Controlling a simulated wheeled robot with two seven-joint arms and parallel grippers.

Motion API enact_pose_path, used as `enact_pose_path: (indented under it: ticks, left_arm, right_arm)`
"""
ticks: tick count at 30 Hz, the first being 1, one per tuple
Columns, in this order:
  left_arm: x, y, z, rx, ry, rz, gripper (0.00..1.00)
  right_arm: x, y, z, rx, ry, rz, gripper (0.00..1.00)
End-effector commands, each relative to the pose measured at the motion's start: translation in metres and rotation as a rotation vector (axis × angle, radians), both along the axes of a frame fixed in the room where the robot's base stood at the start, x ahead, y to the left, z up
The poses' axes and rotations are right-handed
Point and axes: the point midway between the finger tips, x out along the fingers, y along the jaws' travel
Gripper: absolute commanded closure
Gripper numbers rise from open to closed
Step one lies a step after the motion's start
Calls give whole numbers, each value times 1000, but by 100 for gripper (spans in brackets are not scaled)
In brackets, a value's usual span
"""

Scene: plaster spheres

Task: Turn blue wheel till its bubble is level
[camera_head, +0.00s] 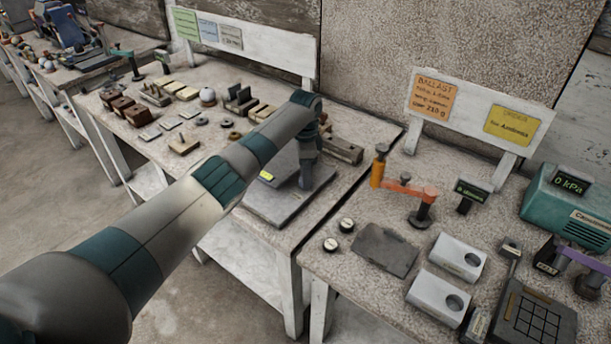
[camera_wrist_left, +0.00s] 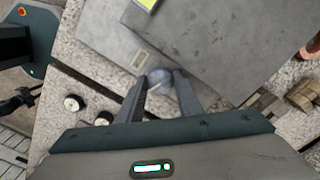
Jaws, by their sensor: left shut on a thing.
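A grey levelling plate (camera_head: 262,203) stands on the middle table, with a yellow-green bubble vial (camera_head: 267,176) on it. In the left wrist view the vial (camera_wrist_left: 147,4) is cut by the top edge, and its bubble cannot be made out. My left gripper (camera_head: 305,184) points down at the plate's right side. In the left wrist view its fingers (camera_wrist_left: 162,84) close around a round grey-blue wheel (camera_wrist_left: 161,77) at the plate's edge. The fingers partly cover the wheel, and the arm hides it in the head view. My right gripper is not in view.
Dark blocks (camera_head: 343,149) lie just behind the plate. Small weights and blocks (camera_head: 184,145) crowd the table's left part. The right table holds two dials (camera_head: 346,224), a dark slab (camera_head: 385,250) and an orange-armed stand (camera_head: 402,188).

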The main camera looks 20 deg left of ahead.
Motion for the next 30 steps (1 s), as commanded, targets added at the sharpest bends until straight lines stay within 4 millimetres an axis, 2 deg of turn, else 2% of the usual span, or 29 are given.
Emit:
enact_pose_path:
  ticks: [30]
  left_arm:
    - [3, 0, 2, 0, -5, -935, 90]
  right_arm:
    - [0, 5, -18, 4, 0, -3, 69]
